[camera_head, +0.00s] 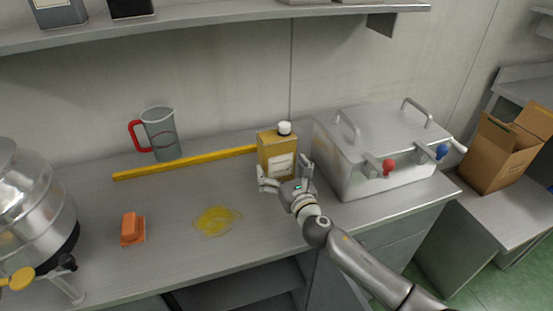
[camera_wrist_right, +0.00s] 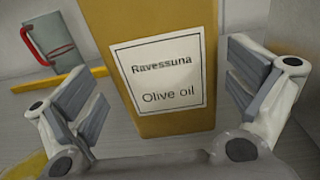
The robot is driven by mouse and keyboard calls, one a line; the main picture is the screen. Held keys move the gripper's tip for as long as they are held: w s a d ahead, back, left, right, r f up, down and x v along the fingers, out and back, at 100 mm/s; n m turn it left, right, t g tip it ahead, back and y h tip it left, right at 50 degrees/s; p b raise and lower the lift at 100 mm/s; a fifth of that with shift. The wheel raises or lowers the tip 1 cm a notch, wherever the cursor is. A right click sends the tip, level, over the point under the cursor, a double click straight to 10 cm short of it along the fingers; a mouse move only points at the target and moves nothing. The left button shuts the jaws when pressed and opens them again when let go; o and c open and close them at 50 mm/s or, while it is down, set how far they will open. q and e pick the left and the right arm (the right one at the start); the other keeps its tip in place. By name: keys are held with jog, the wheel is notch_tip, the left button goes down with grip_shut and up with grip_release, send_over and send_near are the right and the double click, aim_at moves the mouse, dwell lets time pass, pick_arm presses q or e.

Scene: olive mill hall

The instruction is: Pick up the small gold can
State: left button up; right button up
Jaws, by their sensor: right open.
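The small gold can (camera_head: 276,150) has a white cap and a pale label. It stands upright on the grey worktop near the wall. In the right wrist view the gold can (camera_wrist_right: 204,118) fills the middle, and its label reads "Ravessuna Olive oil". My right gripper (camera_head: 284,178) is open in front of the can, one finger toward each side of it. In the right wrist view the fingers stand apart on either side of the can, with no clear contact. The can's lower part is partly hidden by the gripper in the head view. My left gripper is not in view.
A steel lidded box (camera_head: 385,150) with red and blue taps stands close right of the can. A yellow bar (camera_head: 185,162) lies behind left, by a jug (camera_head: 162,135). A yellow puddle (camera_head: 216,219) and an orange block (camera_head: 132,229) lie left. A steel vessel (camera_head: 30,200) stands far left.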

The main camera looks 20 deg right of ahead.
aim_at(277, 159)
jog(key=shift+w+f, duration=0.15)
jog(key=shift+w, duration=2.05)
jog(key=shift+s, duration=0.1)
jog(key=c, duration=1.5)
jog(key=shift+r, duration=0.2)
jog(key=shift+c, duration=0.2)
